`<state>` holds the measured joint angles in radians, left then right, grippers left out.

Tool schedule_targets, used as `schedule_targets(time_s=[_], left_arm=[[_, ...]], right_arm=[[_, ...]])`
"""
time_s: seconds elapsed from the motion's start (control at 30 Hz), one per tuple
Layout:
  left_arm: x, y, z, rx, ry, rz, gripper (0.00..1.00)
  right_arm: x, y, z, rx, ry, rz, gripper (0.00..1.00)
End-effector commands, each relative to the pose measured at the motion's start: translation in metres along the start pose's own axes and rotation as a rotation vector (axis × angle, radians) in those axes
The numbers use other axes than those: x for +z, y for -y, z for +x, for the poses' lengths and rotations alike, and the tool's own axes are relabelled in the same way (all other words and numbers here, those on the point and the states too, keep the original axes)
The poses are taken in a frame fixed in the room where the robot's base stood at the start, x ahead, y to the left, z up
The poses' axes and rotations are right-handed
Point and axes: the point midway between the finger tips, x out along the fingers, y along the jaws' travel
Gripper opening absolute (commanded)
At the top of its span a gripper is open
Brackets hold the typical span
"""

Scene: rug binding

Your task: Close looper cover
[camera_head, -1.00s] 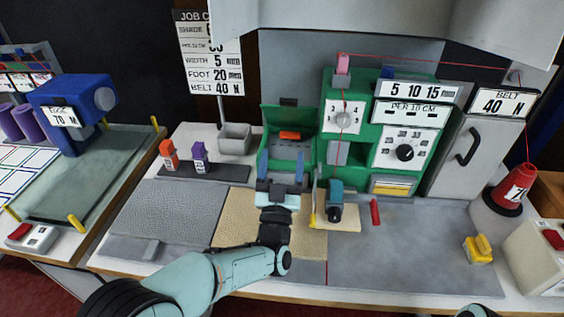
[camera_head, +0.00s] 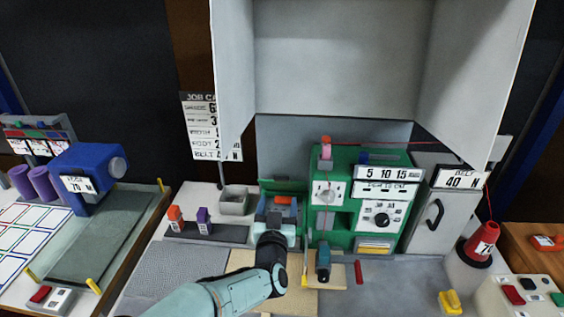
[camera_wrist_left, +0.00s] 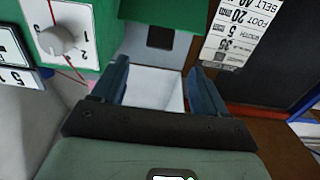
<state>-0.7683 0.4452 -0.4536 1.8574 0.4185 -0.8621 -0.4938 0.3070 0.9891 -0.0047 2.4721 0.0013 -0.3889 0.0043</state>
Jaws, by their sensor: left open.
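The green machine (camera_head: 345,172) stands at the back of the bench. At its left end is the looper bay, with a green panel (camera_head: 284,186) upright behind it and an orange block (camera_head: 283,200) inside. The panel looks like the raised cover. My left gripper (camera_head: 277,215) is open in front of the bay and hides its lower part. In the left wrist view, the open blue fingers (camera_wrist_left: 160,82) have a pale surface between them, and a green panel (camera_wrist_left: 160,10) shows beyond. I cannot tell whether a finger touches the cover. My right gripper is out of view.
A grey bin (camera_head: 236,200) and orange and purple pieces (camera_head: 203,218) stand left of the bay. A large grey hood (camera_head: 340,65) hangs above.

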Motion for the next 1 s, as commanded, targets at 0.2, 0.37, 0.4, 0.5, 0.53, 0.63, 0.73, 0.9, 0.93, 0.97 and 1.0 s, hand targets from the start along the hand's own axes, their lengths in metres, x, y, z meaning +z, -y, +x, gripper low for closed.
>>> schedule_targets(time_s=[0.2, 0.37, 0.4, 0.5, 0.53, 0.63, 0.73, 0.9, 0.93, 0.97, 1.0], left_arm=[[0.002, 0.001, 0.019, -0.002, 0.01, 0.002, 0.73], [0.001, 0.001, 0.049, -0.002, 0.009, 0.003, 0.73], [0.001, 0.0, 0.057, -0.001, 0.009, 0.003, 0.73], [0.001, 0.0, 0.076, -0.001, 0.009, 0.002, 0.73], [0.001, 0.001, 0.082, -0.001, 0.008, 0.002, 0.73], [0.001, 0.0, 0.099, -0.001, 0.008, 0.002, 0.73], [0.001, 0.0, 0.113, -0.001, 0.008, 0.0, 0.73], [0.001, 0.0, 0.128, 0.0, 0.009, 0.0, 0.73], [0.001, 0.0, 0.13, 0.0, 0.008, 0.0, 0.73], [0.001, 0.0, 0.131, 0.0, 0.008, 0.0, 0.73], [0.002, 0.0, 0.132, 0.0, 0.009, 0.0, 0.73]], right_arm=[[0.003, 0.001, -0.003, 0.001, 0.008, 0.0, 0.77], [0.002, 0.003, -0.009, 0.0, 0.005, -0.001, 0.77], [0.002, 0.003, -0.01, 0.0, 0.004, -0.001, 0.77], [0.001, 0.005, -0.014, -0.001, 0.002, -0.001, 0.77], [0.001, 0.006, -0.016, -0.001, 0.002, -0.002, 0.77], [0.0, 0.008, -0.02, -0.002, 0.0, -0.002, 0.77], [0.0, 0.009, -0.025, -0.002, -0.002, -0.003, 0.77], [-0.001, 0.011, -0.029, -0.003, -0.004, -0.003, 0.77], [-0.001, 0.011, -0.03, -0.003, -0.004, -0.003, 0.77], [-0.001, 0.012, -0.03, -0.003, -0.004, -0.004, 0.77], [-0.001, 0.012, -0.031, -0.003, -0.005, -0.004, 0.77]])
